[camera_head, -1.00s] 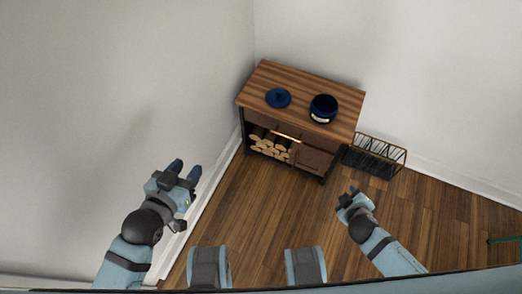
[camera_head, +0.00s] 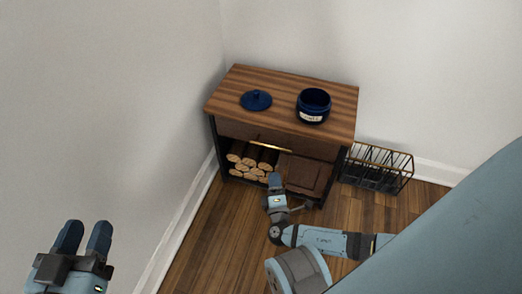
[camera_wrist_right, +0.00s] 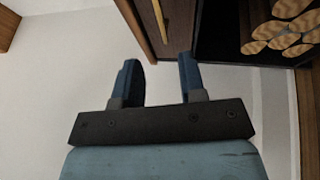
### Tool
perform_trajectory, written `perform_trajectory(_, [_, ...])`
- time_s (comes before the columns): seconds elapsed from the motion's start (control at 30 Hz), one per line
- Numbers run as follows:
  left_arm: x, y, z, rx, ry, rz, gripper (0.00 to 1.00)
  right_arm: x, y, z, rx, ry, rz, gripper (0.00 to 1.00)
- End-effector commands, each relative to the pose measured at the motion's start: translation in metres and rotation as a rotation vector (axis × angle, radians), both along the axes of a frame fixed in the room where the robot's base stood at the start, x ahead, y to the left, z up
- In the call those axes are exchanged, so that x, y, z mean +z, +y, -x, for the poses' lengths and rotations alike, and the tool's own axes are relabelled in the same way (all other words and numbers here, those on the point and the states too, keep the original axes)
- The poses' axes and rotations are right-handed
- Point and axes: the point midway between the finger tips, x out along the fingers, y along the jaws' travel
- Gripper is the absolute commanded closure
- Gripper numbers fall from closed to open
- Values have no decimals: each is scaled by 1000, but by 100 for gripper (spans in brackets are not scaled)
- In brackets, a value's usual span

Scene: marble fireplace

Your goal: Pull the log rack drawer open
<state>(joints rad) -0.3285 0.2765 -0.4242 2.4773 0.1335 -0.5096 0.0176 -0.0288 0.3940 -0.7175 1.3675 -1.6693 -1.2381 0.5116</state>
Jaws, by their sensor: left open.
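The log rack is a wooden cabinet (camera_head: 335,92) in the room's corner. Its drawer front (camera_head: 232,130) sits under the top and looks closed, with a gold bar handle (camera_head: 271,144). My right gripper (camera_head: 275,182) is in front of and below the handle, apart from it. In the right wrist view its fingers (camera_wrist_right: 160,82) are apart with nothing between them, and the gold handle (camera_wrist_right: 160,20) lies beyond them at the top. My left gripper (camera_head: 84,235) is open and empty at the lower left, far from the cabinet.
A blue lid (camera_head: 256,100) and a blue jar (camera_head: 313,104) stand on the cabinet top. Split logs (camera_head: 250,164) fill the lower left bay. A black wire basket (camera_head: 375,168) stands on the floor to the right. White walls close off the left and back.

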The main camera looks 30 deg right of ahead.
Motion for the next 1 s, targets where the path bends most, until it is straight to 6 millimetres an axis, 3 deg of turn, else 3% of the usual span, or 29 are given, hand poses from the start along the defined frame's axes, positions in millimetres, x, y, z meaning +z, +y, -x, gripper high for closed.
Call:
perform_trajectory(0.6, [1,8,-13,10,-171,-99,57,20,-51,-100,-2,0,1,62])
perform_trajectory(0.8, [4,9,-15,14,-206,-111,57,24,-59,-115,-2,2,-2,62])
perform_trajectory(1.0, [5,10,-15,11,-211,-118,57,25,-60,-117,-1,4,-1,62])
